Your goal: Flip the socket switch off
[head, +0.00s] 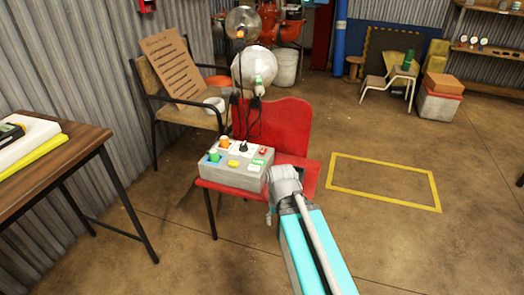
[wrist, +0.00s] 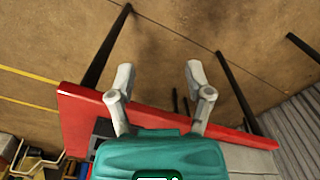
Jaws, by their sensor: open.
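A grey box (head: 232,175) with sockets and controls on top sits on a red chair (head: 285,122). A black plug (head: 243,147) stands in a white socket plate on the box. A small red part (head: 263,151) lies right of the plug; I cannot tell whether it is the socket switch or which way any switch is set. My gripper (head: 270,211) is beside the box's right front corner, over the seat edge; contact cannot be told. In the wrist view my gripper (wrist: 158,69) has its fingers wide apart, empty, with the red seat (wrist: 80,112) behind them.
Green (head: 214,156), orange (head: 224,142) and yellow (head: 233,163) parts are on the box. Dark cables rise behind it to two round globes (head: 254,66). A wooden table (head: 75,140) stands at left.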

